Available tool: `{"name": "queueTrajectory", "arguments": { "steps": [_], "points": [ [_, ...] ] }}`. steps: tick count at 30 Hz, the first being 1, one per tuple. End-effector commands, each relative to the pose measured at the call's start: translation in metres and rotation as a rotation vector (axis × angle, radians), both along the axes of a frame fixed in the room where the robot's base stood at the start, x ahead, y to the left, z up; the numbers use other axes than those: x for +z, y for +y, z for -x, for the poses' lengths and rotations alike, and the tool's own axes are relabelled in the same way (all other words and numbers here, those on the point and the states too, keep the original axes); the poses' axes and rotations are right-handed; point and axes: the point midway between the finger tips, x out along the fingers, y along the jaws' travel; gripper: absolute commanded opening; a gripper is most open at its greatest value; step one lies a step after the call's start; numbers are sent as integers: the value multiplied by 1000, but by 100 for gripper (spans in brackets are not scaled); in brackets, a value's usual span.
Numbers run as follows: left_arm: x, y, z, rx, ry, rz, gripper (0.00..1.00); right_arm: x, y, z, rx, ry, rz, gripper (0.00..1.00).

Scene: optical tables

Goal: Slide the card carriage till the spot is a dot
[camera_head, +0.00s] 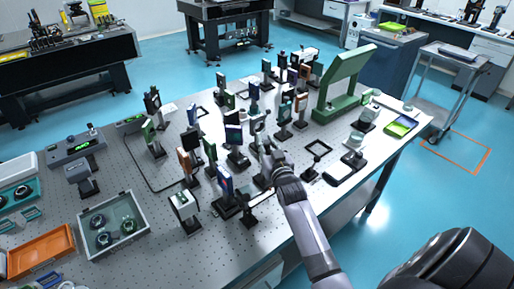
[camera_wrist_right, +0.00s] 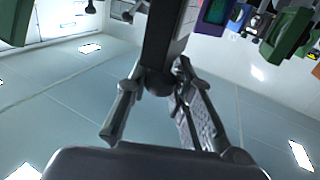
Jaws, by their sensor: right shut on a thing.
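My right gripper (camera_head: 266,152) reaches in over the front part of the optical table (camera_head: 130,215), among several post-mounted optics. In the right wrist view its fingers (camera_wrist_right: 160,78) are closed on a dark upright part with a rounded knob (camera_wrist_right: 158,84). I cannot tell from the frames whether this part belongs to the card carriage. My left gripper is not in view.
A green angled housing (camera_head: 345,80) stands at the back right. A grey tray (camera_head: 110,226) and an orange tray (camera_head: 40,250) lie at the left.

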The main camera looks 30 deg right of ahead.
Motion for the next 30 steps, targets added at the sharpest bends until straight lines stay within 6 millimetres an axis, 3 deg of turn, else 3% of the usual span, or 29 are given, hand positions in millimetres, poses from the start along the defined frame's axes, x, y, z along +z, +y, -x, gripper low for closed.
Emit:
{"name": "queueTrajectory", "arguments": {
  "steps": [1, 6, 15, 16, 24, 30],
  "points": [
    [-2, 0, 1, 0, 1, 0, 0, 4, -12, -1, -3, -6, 9, 0],
    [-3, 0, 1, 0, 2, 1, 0, 5, -27, -3, -1, -9, 5, 0],
    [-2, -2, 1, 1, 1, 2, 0, 4, -27, -3, 0, -7, 0, 0],
    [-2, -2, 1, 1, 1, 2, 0, 4, -27, -3, 0, -7, 1, 23],
    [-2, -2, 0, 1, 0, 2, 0, 3, -27, -2, -1, -5, 2, 41],
    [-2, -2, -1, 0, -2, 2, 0, 2, -27, -2, -1, -4, 1, 41]
  ]
}}
